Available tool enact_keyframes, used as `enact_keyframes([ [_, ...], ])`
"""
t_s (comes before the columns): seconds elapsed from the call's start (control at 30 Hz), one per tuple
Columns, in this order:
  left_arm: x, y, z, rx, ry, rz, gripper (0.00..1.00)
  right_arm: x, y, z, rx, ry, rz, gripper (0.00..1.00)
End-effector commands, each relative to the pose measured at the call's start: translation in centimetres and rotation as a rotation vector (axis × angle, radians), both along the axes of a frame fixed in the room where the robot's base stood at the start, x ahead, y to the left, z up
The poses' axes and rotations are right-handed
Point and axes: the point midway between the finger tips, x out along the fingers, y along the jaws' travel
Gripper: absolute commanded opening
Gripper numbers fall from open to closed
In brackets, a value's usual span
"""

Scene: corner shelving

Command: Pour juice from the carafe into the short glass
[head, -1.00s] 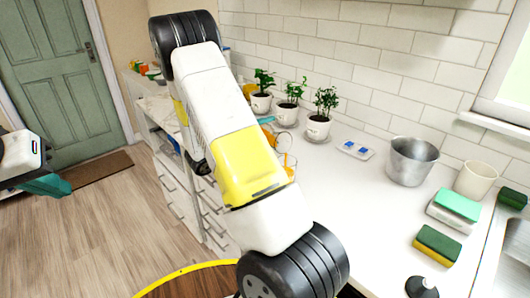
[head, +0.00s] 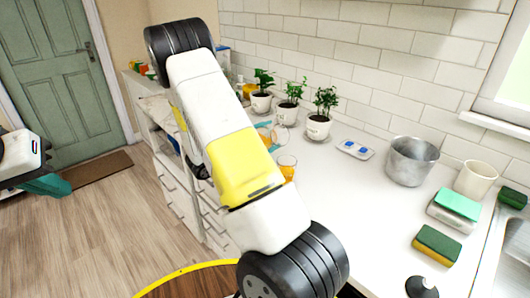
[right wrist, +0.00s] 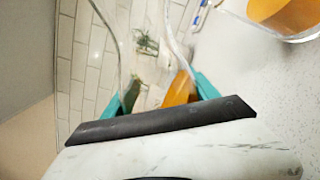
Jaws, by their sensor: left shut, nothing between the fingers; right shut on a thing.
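My right gripper (right wrist: 158,96) is shut on the clear glass carafe (right wrist: 122,55), with teal fingers on both sides. Some orange juice (right wrist: 180,88) shows low in the carafe in the right wrist view. In the head view the carafe (head: 281,134) is partly hidden behind my right arm, and its exact tilt is hard to tell. The short glass (head: 287,165) stands on the counter just in front of the carafe and has orange juice in it. It also shows at the top right of the right wrist view (right wrist: 285,15). My left gripper (head: 50,186) is shut and empty, over the floor at far left.
Several potted plants (head: 319,127) line the wall behind the carafe. A small tray with blue pieces (head: 355,149), a metal bucket (head: 410,162), a cream cup (head: 475,180) and sponges (head: 436,244) stand to the right. The middle of the white counter (head: 350,205) is clear.

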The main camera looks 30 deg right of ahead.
Motion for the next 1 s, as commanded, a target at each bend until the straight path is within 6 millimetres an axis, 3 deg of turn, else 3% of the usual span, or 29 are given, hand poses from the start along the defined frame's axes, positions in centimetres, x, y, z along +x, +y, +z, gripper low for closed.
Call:
enact_keyframes([
  [0.47,0.0,0.0,0.0,0.0,0.0,0.0,0.0,-0.9,-0.2,1.2,-0.044,0.215,-0.001,0.0],
  [1.0,0.0,0.0,0.0,0.0,0.0,0.0,0.0,-0.5,-0.1,1.6,-0.147,0.752,-0.003,0.0],
])
